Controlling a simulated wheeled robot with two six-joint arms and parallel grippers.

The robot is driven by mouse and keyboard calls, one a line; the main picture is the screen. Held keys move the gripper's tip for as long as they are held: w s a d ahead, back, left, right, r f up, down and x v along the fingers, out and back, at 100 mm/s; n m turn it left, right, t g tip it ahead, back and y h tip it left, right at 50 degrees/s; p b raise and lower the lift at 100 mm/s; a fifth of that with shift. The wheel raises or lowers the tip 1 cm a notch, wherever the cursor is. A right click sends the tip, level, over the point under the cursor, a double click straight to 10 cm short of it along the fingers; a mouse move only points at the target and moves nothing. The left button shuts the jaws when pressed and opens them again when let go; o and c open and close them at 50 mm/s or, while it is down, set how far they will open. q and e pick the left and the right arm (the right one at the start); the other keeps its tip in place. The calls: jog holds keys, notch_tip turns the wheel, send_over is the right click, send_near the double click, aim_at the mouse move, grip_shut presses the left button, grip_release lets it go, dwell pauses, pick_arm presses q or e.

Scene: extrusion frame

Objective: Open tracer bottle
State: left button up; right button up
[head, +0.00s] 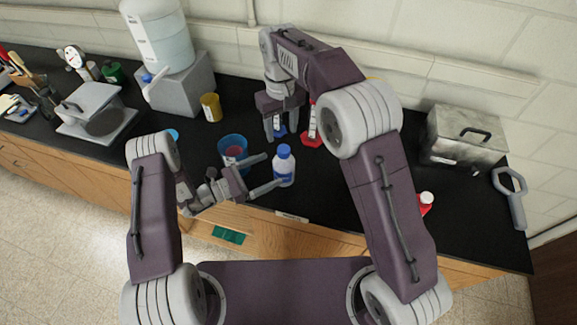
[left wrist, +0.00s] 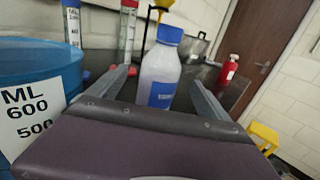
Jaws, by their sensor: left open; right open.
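A white bottle with a blue cap and a blue label (head: 284,172) stands upright on the black bench. Its cap is on. My left gripper (head: 274,169) is open beside it, fingers pointing at it. In the left wrist view the bottle (left wrist: 159,75) appears between the two spread fingers (left wrist: 160,92), and contact cannot be told. My right gripper (head: 283,133) is open, pointing down behind the bottle, close to a cylinder with a blue base (head: 280,132). It is apart from the bottle cap.
A blue measuring beaker (head: 233,148) stands just left of the bottle, near my left gripper. A red-based cylinder (head: 312,140) is behind right. A yellow cup (head: 211,107), water dispenser (head: 160,40) and metal box (head: 462,138) stand further away. Open bench lies right of the bottle.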

aim_at(292, 160)
pick_arm(q)
jog(key=x, duration=0.8)
jog(key=shift+s+d, duration=0.1)
jog(key=shift+d, duration=0.05)
pick_arm(e)
jog(key=shift+w+d, duration=0.15)
jog(key=shift+d, duration=0.25)
pick_arm(q)
jog(key=shift+w+d, duration=0.3)
jog(key=shift+d, duration=0.1)
pick_arm(e)
jog(key=shift+a, duration=0.2)
